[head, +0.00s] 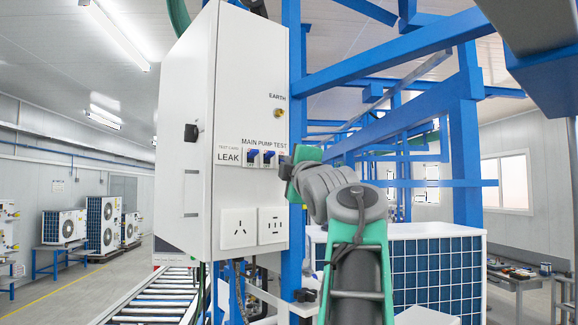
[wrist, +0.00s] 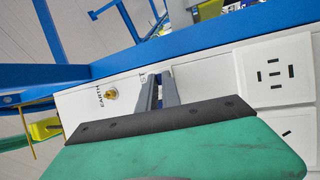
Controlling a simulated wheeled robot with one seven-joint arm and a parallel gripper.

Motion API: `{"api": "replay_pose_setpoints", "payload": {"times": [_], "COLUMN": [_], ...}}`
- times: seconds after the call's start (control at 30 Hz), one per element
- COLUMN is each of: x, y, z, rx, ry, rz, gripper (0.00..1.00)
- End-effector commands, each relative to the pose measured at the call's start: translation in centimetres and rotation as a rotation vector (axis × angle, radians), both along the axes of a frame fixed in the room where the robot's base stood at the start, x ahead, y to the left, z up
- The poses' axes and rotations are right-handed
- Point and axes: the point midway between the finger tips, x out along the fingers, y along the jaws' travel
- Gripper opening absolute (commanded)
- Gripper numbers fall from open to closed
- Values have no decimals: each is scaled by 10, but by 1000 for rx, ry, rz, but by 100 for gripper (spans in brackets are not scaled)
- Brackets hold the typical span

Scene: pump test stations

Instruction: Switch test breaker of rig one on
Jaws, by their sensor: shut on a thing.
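The white rig box (head: 255,75) carries a row of breakers under the labels MAIN, PUMP and TEST. The main breaker (head: 252,158) and the pump breaker (head: 269,157) show blue switches to the left of my gripper (head: 285,163). My gripper is at the right end of the row, under the TEST label, shut on the test breaker. Its fingers hide that breaker and its lever position. In the wrist view my gripper's two grey fingers (wrist: 157,88) are close together against the panel, and the breaker is hidden there too.
Two sockets (head: 238,228) sit below the breakers. A brass earth stud (head: 279,113) is above; it also shows in the wrist view (wrist: 112,93). A blue frame post (head: 296,60) stands right beside the box. A fan unit (head: 430,270) stands at the right.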

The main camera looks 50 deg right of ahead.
Motion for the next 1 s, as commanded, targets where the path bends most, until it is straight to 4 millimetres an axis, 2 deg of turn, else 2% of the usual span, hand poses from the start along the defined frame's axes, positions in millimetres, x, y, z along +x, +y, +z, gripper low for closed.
{"api": "replay_pose_setpoints", "payload": {"times": [0.1,0.3,0.73,0.77,1.0], "x": [-1,-2,-4,-4,-4], "y": [0,1,2,2,2], "z": [9,11,10,10,10], "rx": [4,13,16,16,16], "ry": [68,143,168,168,168], "rz": [4,3,-3,-3,-3], "gripper": [0,0,0,10,29]}}
